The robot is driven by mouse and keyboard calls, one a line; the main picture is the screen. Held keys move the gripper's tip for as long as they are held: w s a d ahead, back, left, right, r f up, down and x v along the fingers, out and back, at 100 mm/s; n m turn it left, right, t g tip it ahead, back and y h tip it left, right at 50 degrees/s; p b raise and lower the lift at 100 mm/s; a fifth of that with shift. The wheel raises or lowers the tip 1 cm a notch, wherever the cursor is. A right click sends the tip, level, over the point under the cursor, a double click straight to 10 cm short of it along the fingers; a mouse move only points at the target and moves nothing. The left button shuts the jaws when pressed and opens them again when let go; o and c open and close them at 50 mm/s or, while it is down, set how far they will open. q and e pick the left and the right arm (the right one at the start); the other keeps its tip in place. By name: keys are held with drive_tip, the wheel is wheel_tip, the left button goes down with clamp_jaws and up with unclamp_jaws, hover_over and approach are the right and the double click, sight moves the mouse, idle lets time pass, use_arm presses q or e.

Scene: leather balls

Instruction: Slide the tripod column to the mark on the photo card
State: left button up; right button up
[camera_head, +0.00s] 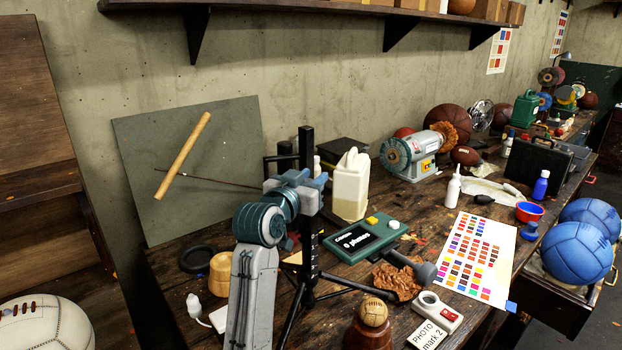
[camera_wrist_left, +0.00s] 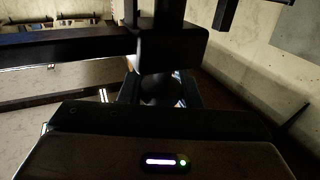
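The black tripod (camera_head: 309,235) stands upright on the workbench with its legs spread. Its column and a dark sliding block (camera_wrist_left: 165,48) also show in the left wrist view. My left gripper (camera_head: 312,184) is at the column, about halfway up. In the left wrist view, a dark round knob (camera_wrist_left: 160,89) lies between my fingertips, one on each side; I cannot tell whether they press on it. The photo card (camera_head: 427,336), white and reading "PHOTO mark 2", lies at the bench's front edge. Marks on the column are too small to read. My right gripper is not in view.
A green device with a display (camera_head: 364,240), a white jug (camera_head: 351,186) and a crumpled brown cloth (camera_head: 398,280) are right of the tripod. A ball on a stand (camera_head: 373,312) is in front. A wooden stick (camera_head: 183,157) leans behind. A colour chart (camera_head: 476,258) lies farther right.

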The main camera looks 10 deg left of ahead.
use_arm(q)
clamp_jaws()
wheel_tip(320, 180, up, 6)
drive_tip(key=p, duration=0.5)
drive_tip(key=shift+r, duration=0.15)
drive_tip(key=o, duration=0.6)
unclamp_jaws()
drive_tip(key=shift+s+f+b, duration=0.2)
drive_tip(key=shift+s+b, duration=0.05)
drive_tip(key=shift+b, duration=0.05)
drive_tip(key=shift+b+v, duration=1.7)
drive_tip(key=shift+v, duration=3.45)
